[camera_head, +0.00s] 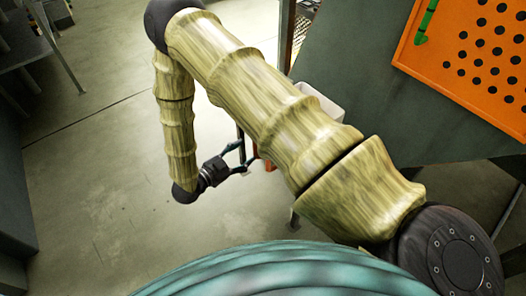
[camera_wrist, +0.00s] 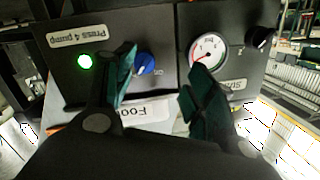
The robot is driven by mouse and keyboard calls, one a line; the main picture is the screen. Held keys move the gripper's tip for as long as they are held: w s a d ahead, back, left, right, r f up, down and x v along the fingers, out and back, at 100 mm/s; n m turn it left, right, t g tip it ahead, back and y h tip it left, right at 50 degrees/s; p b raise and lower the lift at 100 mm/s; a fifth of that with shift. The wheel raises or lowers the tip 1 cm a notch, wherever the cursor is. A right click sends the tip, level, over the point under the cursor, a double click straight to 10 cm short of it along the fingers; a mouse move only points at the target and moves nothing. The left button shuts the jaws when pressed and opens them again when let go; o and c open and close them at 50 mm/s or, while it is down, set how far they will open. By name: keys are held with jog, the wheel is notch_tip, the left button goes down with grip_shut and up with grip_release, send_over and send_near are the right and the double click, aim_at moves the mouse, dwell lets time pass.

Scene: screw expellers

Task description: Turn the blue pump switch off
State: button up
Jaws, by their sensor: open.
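The blue pump switch (camera_wrist: 145,64) is a small blue knob on a dark panel (camera_wrist: 165,25) in the wrist view, with a light mark on it. My gripper (camera_head: 246,158) also shows in the head view, where the switch cannot be made out.
A round gauge (camera_wrist: 207,50) and a black knob (camera_wrist: 259,38) sit to the right of the switch. A white sign (camera_wrist: 146,111), partly hidden, shows below it. In the head view, an orange perforated panel (camera_head: 480,60) is at upper right and open floor (camera_head: 100,160) at left.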

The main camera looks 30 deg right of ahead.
jog(key=d+m+g+h+b, duration=0.1)
jog(key=d+m+g+b, duration=0.2)
jog(key=d, duration=0.5)
jog(key=shift+s+d+r+h, duration=0.2)
jog(key=shift+s+r+h, duration=0.05)
jog(key=shift+s+h, duration=0.2)
jog(key=c, duration=1)
